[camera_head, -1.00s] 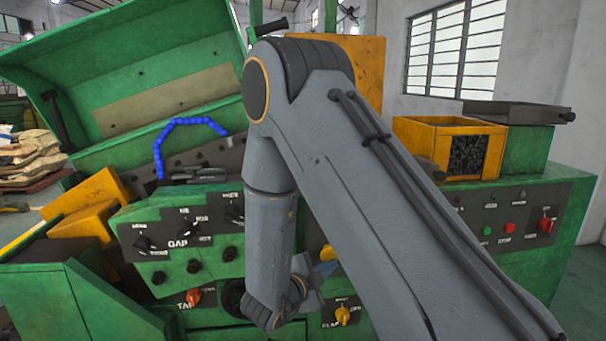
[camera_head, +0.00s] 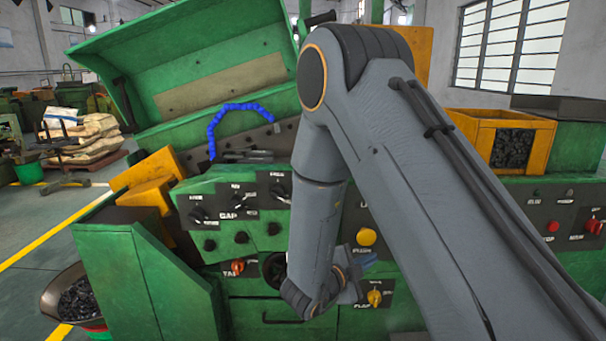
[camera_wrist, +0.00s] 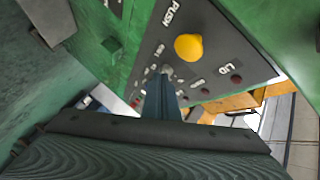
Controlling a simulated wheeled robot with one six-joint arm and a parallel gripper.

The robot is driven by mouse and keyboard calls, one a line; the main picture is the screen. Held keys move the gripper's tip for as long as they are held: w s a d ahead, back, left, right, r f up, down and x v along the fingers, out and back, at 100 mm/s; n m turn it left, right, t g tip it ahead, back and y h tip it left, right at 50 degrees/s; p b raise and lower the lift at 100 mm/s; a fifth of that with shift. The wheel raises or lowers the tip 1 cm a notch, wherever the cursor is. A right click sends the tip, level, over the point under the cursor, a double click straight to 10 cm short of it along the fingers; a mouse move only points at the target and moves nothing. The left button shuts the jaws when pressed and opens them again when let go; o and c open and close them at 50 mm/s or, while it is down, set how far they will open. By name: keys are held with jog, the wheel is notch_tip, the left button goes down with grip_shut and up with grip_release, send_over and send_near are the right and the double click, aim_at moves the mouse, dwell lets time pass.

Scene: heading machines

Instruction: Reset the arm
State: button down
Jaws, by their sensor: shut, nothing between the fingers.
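My arm reaches up and then folds down in front of the green heading machine (camera_head: 220,85) in the head view. My gripper (camera_head: 368,262) is partly hidden behind my wrist, close to the machine's front panels. In the wrist view my gripper (camera_wrist: 163,80) shows as narrow fingers closed together with nothing between them. They point toward a grey panel with a yellow PUSH button (camera_wrist: 188,47) and a dark red button marked LID. In the head view the yellow button (camera_head: 366,236) is just above my gripper. I cannot tell whether the fingertips touch the panel.
A yellow bin (camera_head: 500,138) of dark parts sits right of my arm. A bowl of dark parts (camera_head: 78,298) stands at lower left. Knobs, a red TAP switch (camera_head: 238,267) and a yellow FLAP switch (camera_head: 375,297) stick out from the panels. Open floor (camera_head: 40,220) lies left.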

jog(key=s+a+n+g+y, duration=0.4)
jog(key=s+n+y, duration=0.2)
jog(key=n+y, duration=0.55)
jog(key=s+d+r+n+g, duration=0.1)
jog(key=s+d+n+g, duration=0.1)
jog(key=s, duration=0.7)
jog(key=s+d+r+n+g+b, duration=0.1)
jog(key=s+d+n+g, duration=0.2)
jog(key=s+n, duration=0.4)
jog(key=shift+s+d+g+h, duration=0.3)
jog(key=shift+s+d+h, duration=0.15)
jog(key=shift+s, duration=0.55)
